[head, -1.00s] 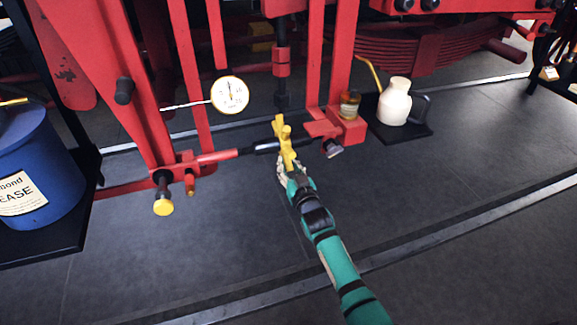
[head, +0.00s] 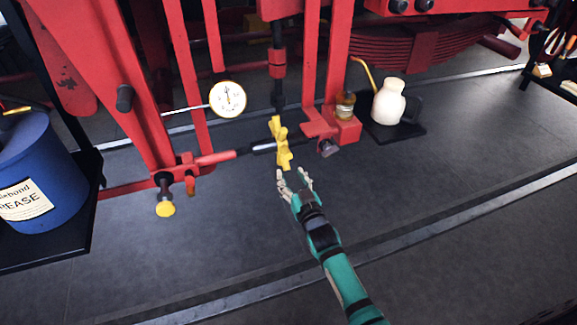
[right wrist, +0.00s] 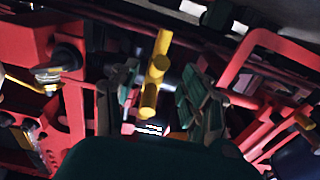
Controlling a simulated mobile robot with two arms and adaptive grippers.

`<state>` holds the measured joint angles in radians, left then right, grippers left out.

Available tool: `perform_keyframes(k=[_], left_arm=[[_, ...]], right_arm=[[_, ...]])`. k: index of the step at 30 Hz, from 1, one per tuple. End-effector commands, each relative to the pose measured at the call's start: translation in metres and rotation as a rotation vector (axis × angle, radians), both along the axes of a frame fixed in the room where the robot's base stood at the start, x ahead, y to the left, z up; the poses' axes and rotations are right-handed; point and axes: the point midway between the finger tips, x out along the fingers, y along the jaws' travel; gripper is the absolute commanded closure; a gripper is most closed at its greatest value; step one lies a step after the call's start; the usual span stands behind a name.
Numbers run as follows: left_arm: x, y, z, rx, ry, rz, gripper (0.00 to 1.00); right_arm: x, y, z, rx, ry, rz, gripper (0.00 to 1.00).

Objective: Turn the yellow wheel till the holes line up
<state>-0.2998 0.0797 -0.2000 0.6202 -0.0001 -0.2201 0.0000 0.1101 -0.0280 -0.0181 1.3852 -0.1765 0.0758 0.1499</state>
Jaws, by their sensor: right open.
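The yellow wheel (head: 279,143) sits on a horizontal rod (head: 262,147) between red frame parts in the head view. It has stubby handles and is seen nearly edge-on. It also shows in the right wrist view (right wrist: 156,72), between the fingers. My right gripper (head: 293,180) is open and empty, just below and in front of the wheel, with a small gap in the head view. In the right wrist view the open fingers (right wrist: 158,100) stand on either side of it. I cannot make out the holes. My left gripper is not in view.
A dial gauge (head: 228,99) hangs left of the wheel. A yellow-ended pin (head: 165,208) sticks out low at left. A blue grease drum (head: 40,170) stands far left, a cream jug (head: 388,102) on a black tray at right. The floor in front is clear.

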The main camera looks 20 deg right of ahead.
Motion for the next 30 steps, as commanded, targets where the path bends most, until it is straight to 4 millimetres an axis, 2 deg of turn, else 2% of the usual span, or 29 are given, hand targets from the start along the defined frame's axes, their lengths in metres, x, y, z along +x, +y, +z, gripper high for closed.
perform_keyframes(k=[11, 14, 18, 23, 30], left_arm=[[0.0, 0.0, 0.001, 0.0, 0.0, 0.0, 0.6], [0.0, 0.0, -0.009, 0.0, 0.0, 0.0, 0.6], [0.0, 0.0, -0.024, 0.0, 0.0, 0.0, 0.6], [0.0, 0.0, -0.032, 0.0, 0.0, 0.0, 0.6], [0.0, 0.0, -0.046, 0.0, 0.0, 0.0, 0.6]], right_arm=[[-0.004, 0.0, 0.001, 0.0, -0.002, -0.001, 0.54], [-0.006, -0.002, 0.01, 0.0, -0.006, -0.008, 0.54], [-0.014, -0.003, 0.036, 0.001, -0.007, -0.011, 0.54], [-0.021, -0.001, 0.055, 0.001, -0.002, -0.002, 0.54], [-0.001, 0.0, 0.057, 0.0, -0.003, 0.0, 0.54]])
